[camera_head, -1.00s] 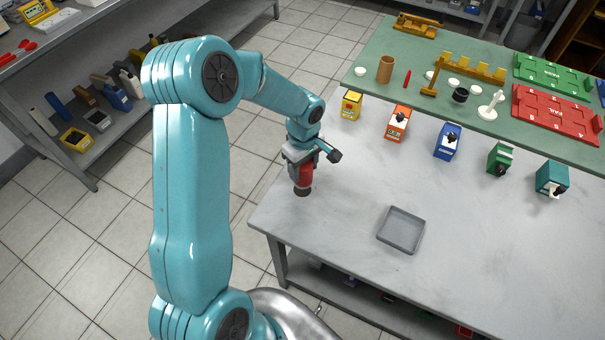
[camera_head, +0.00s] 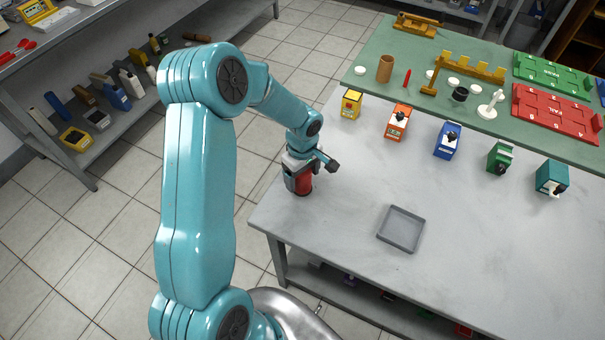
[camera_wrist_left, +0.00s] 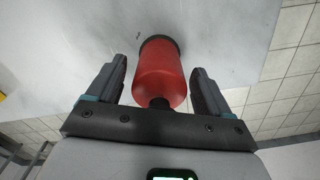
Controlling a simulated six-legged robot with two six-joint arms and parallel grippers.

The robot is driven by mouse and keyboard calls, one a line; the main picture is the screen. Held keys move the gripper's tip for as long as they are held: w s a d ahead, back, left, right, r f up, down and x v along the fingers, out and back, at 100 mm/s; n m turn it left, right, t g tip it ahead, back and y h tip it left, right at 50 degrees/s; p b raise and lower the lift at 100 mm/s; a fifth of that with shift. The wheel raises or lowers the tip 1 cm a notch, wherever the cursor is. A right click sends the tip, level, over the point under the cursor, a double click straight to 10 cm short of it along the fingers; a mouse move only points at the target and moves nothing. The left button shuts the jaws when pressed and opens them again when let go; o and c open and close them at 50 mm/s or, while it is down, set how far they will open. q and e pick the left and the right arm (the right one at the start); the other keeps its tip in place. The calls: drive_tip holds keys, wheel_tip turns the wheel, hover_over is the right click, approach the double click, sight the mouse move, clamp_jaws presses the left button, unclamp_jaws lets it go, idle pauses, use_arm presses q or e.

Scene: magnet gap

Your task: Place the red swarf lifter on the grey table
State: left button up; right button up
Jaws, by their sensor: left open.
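The red swarf lifter (camera_head: 304,187) stands upright at the left edge of the grey table (camera_head: 335,215). In the left wrist view the red lifter (camera_wrist_left: 158,78) shows a red body, a dark end against the grey surface and a dark stem toward my palm. My left gripper (camera_head: 300,180) is around the lifter from above. Its fingers (camera_wrist_left: 158,88) are open, one on each side, with a gap between each finger and the red body. The gripper partly hides the lifter in the head view. My right gripper is not in view.
A shallow grey tray (camera_head: 401,229) lies on the table to the right. Several coloured boxes, such as the yellow one (camera_head: 351,104) and the orange one (camera_head: 397,121), line the back by a green mat (camera_head: 400,65). The table between lifter and tray is clear.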

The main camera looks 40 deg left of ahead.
use_arm(q)
drive_tip(key=shift+w+r, duration=0.1)
drive_tip(key=shift+r, duration=0.25)
wheel_tip(320, 180, up, 12)
drive_tip(key=shift+f, duration=0.2)
idle(0.4)
